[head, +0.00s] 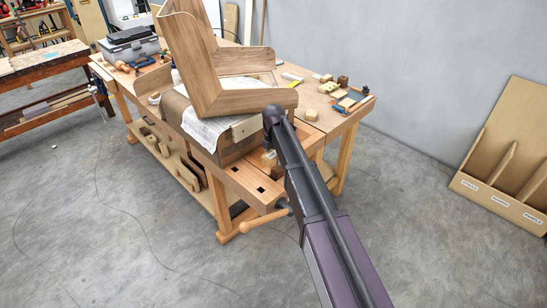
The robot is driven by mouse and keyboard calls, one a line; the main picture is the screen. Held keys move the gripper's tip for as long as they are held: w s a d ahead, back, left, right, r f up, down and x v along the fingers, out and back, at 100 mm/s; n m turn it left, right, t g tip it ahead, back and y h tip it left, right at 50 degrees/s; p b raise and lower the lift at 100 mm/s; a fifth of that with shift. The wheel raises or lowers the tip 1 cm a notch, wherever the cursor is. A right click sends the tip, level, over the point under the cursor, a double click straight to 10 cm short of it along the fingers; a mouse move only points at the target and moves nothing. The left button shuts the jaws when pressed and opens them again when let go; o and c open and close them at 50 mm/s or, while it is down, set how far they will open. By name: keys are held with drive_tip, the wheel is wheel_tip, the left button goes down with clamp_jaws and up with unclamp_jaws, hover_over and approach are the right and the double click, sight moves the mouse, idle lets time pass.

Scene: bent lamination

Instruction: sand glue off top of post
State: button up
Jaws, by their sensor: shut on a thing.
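A large bent wooden piece (207,84) stands on the workbench (245,178). It has a wide upright part (191,50) that reaches the top of the picture and a lower arm running right. The upright may be the post, but I cannot tell for sure. No glue can be made out at this size. My arm (310,195) reaches up from the lower right and its dark joint (273,113) shows in front of the right end of the lower arm. My gripper's fingers cannot be seen, nor anything in them.
Printed paper (207,128) lies under the wooden piece. Small wood blocks (328,87) and tools crowd the bench's right side. A grey toolbox (130,46) stands at the back left. A vise handle (262,220) sticks out in front. A plywood rack (507,160) leans against the right wall.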

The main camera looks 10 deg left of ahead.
drive_tip(key=shift+r, duration=0.4)
drive_tip(key=shift+r, duration=0.1)
drive_tip(key=shift+r+p, duration=1.45)
drive_tip(key=shift+p, duration=0.25)
drive_tip(key=shift+f, duration=0.1)
